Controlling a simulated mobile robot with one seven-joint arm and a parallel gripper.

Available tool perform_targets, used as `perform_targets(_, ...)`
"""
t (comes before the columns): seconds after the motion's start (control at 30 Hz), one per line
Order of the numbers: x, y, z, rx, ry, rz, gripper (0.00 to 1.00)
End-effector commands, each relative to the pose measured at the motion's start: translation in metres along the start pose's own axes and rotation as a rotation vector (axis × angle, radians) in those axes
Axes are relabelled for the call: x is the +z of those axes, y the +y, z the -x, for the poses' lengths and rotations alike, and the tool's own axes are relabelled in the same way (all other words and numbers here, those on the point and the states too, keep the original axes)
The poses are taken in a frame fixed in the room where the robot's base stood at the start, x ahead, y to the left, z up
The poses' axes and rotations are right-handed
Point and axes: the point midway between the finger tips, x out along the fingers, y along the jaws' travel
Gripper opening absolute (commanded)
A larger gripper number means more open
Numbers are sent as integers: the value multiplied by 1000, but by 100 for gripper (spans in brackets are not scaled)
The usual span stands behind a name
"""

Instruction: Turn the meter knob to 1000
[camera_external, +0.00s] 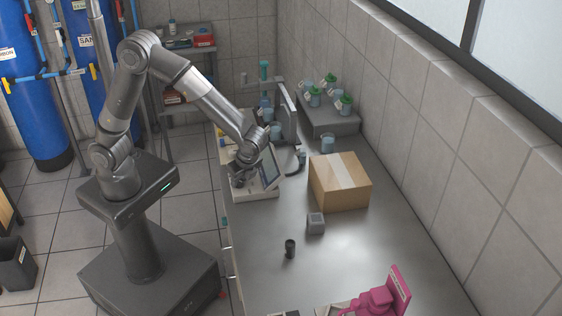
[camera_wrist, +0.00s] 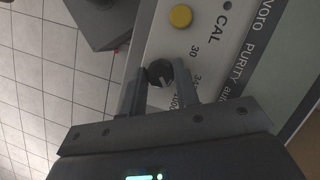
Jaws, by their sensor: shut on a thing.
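The meter (camera_external: 262,184) is a pale box with a tilted screen at the left edge of the bench in the external view. In the wrist view its panel (camera_wrist: 205,50) shows a yellow button, the word CAL and scale numbers. The black meter knob (camera_wrist: 159,72) has a light pointer line and sits between my fingertips. The numbers 30 and what looks like 1000 are printed beside it; the others are partly covered by a finger. My gripper (camera_wrist: 161,82) is shut on the knob, one finger on each side. It also shows over the meter in the external view (camera_external: 238,180).
A cardboard box (camera_external: 340,182) stands right of the meter. Green-capped bottles (camera_external: 315,97) stand at the back. A pink item (camera_external: 378,300) is at the front right.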

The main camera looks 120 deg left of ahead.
Motion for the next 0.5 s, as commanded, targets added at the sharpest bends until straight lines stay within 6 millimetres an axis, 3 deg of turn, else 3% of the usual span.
perform_targets(0.2,0,0,1,-1,2,1,6)
perform_targets(0.23,0,0,1,-1,2,1,30)
perform_targets(0.5,0,0,0,0,1,2,50)
